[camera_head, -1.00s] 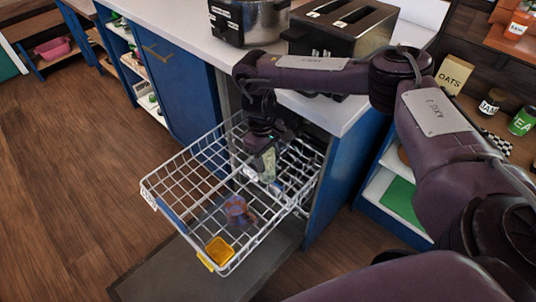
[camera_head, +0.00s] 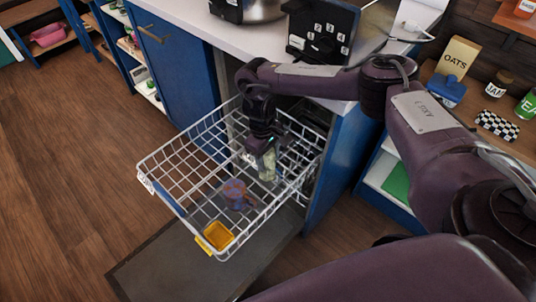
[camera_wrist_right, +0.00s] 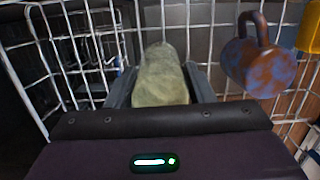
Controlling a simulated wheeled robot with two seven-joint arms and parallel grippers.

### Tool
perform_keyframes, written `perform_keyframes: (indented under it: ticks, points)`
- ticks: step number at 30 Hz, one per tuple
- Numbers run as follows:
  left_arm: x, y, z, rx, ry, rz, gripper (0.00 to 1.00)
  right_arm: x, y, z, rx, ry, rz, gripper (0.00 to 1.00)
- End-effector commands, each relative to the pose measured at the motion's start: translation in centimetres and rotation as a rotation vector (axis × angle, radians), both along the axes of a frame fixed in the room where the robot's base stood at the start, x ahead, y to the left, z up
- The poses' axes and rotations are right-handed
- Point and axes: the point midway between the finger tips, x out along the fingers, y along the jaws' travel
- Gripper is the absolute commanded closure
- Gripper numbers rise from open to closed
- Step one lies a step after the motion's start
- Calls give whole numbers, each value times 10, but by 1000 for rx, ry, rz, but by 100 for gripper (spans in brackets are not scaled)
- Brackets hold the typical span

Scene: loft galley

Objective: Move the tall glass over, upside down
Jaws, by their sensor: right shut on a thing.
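The tall glass (camera_head: 268,165) is pale green and cloudy. My right gripper (camera_head: 262,146) is shut on it inside the upper part of the wire rack (camera_head: 172,160). In the right wrist view the glass (camera_wrist_right: 160,76) sits between the two fingers of the gripper (camera_wrist_right: 160,88), with its rounded far end pointing away from the palm. I cannot tell which end is the mouth, or whether it touches the rack wires. My left gripper is not in view.
A purple-brown mug (camera_head: 235,194) lies in the rack near the glass; it also shows in the right wrist view (camera_wrist_right: 258,66). A yellow container (camera_head: 218,236) is at the rack's near corner. The counter (camera_head: 215,42) with a black toaster (camera_head: 322,32) overhangs the rack's back.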

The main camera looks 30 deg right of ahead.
Motion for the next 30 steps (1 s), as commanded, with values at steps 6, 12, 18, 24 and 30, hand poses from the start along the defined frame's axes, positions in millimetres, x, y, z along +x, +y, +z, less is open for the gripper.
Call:
perform_keyframes:
  ticks: [6, 12, 18, 24, 30]
  points:
    - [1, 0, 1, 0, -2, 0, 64, 0, 0, 0, 0, -1, 0, 79]
    - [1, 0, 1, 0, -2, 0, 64, 0, 0, 0, 0, 0, 0, 32]
    - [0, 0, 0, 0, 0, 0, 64, 0, 0, 0, 0, 0, 0, 26]
    - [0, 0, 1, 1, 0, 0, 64, 1, 0, 6, 0, -1, 0, 26]
    - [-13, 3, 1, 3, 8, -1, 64, 7, 2, 43, 0, -4, 2, 26]
